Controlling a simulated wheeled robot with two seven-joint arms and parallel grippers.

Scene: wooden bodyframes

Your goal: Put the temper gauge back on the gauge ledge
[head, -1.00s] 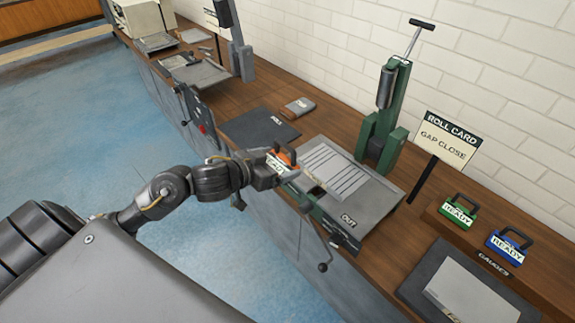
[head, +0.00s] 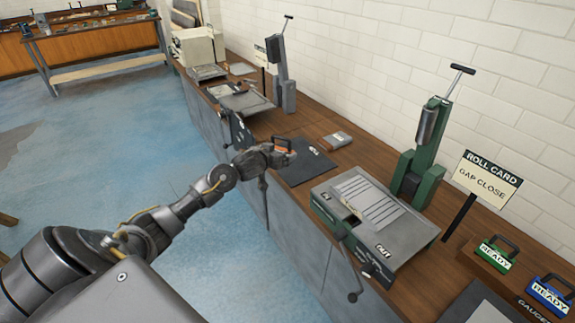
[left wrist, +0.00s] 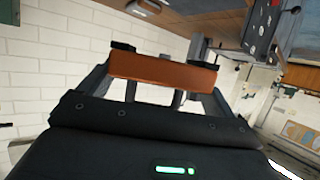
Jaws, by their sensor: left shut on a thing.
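My left gripper (head: 272,155) is shut on an orange gauge (head: 281,144), seemingly the temper gauge. It holds the gauge near the bench's front edge, by a dark mat (head: 312,170). In the left wrist view the orange body (left wrist: 162,70) spans the gap between my fingertips. The gauge ledge (head: 500,281) is a raised wooden block at the lower right, far from the gripper. A green gauge (head: 496,254) and a blue gauge (head: 549,297), both marked READY, stand on it. The ledge's right end is cut off by the picture edge. My right gripper is out of view.
A grey roller machine (head: 375,222) with a protruding crank and a green press (head: 420,160) stand between gripper and ledge. A ROLL CARD sign (head: 485,180) rises just before the ledge. A grey block (head: 336,141) lies behind the mat. Floor beside the bench is clear.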

